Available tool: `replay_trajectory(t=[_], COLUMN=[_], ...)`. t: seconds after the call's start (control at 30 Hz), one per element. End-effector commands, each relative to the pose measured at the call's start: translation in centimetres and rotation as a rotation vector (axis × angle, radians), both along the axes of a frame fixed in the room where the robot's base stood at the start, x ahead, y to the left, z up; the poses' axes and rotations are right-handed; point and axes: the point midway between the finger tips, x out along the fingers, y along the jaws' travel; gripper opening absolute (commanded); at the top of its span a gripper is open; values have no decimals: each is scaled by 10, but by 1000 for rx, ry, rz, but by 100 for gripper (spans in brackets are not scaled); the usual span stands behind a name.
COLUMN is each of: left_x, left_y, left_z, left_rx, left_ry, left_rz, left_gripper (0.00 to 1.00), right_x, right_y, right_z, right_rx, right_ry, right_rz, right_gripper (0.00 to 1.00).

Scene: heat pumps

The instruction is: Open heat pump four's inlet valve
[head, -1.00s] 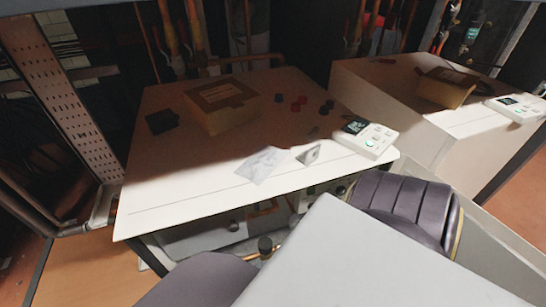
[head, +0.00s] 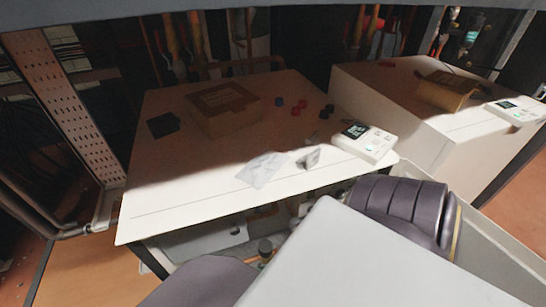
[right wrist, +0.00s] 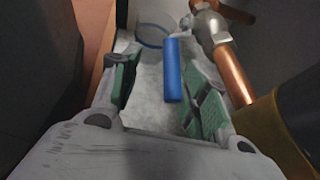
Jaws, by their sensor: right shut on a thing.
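In the right wrist view, a blue valve lever (right wrist: 173,72) lies between the green-padded fingers of my right gripper (right wrist: 158,62). The gripper is shut on this lever, which sits nearer the right-hand finger. A metal valve body (right wrist: 211,28) joins a copper pipe (right wrist: 236,76) just right of the lever. No pump number is readable here. My left gripper is not in view. The head view does not show my right gripper, and my own arm links cover the lower middle.
The white-topped unit (head: 180,218) carries a cardboard box (head: 222,108), a control panel (head: 364,141), a paper (head: 262,169) and several small red and dark caps. A similar unit (head: 370,95) stands to the right. Below the front edge is an open space with pipework.

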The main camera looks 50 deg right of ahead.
Motion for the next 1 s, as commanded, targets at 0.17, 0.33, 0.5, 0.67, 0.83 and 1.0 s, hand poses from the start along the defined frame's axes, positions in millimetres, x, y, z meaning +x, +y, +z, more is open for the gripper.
replay_trajectory(t=[0.17, 0.33, 0.5, 0.67, 0.83, 1.0], left_x=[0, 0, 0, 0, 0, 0], left_y=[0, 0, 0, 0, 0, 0], left_z=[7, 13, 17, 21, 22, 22], left_rx=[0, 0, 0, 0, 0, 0], left_ry=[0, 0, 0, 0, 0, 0], left_rz=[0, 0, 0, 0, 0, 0], left_gripper=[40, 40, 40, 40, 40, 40], right_x=[-24, -37, -46, -45, -42, -41], right_y=[-14, -28, -40, -44, -45, -45], right_z=[5, 13, 20, 25, 25, 25], right_rx=[-2, -1, -1, 11, 22, 24], right_ry=[17, 17, 14, 25, 38, 39], right_rz=[5, 6, 5, -17, -37, -40], right_gripper=[38, 38, 38, 38, 38, 38])
